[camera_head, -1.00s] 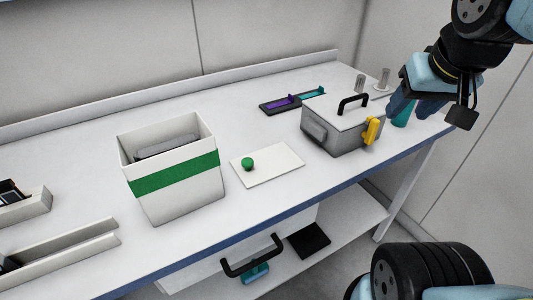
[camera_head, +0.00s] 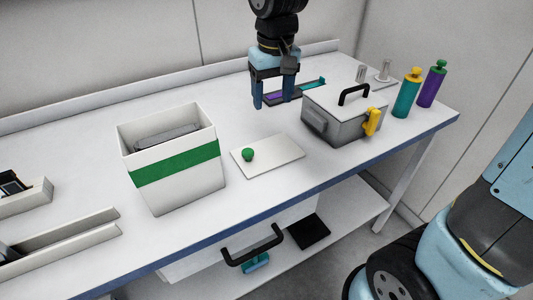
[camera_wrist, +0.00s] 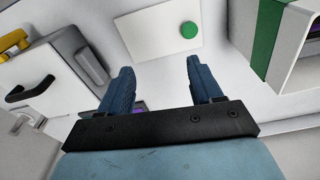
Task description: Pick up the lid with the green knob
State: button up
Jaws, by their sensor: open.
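The lid (camera_head: 272,162) is a flat white rectangular plate lying on the bench, with a round green knob (camera_head: 247,155) near its left end in the head view. In the wrist view the lid (camera_wrist: 155,38) lies ahead of the fingertips, with its green knob (camera_wrist: 189,30) toward the right. My gripper (camera_head: 277,103) is open and empty, pointing down above the bench behind the lid. Its two blue fingers (camera_wrist: 160,78) are apart in the wrist view, with bare bench between them and the lid.
A white bin with a green band (camera_head: 178,172) stands left of the lid. A grey box with a black handle and yellow latch (camera_head: 343,118) stands to the right. Teal (camera_head: 407,97) and purple (camera_head: 432,86) bottles stand farther right. A purple and teal tray (camera_head: 310,88) lies behind the gripper.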

jog(key=n+g, duration=0.1)
send_near(248, 151)
notch_tip(248, 151, down, 10)
jog(key=shift+a+f, duration=0.1)
jog(key=shift+a, duration=0.05)
dwell(0.6)
jog(key=shift+c, duration=0.4)
jog(key=c, duration=1.1)
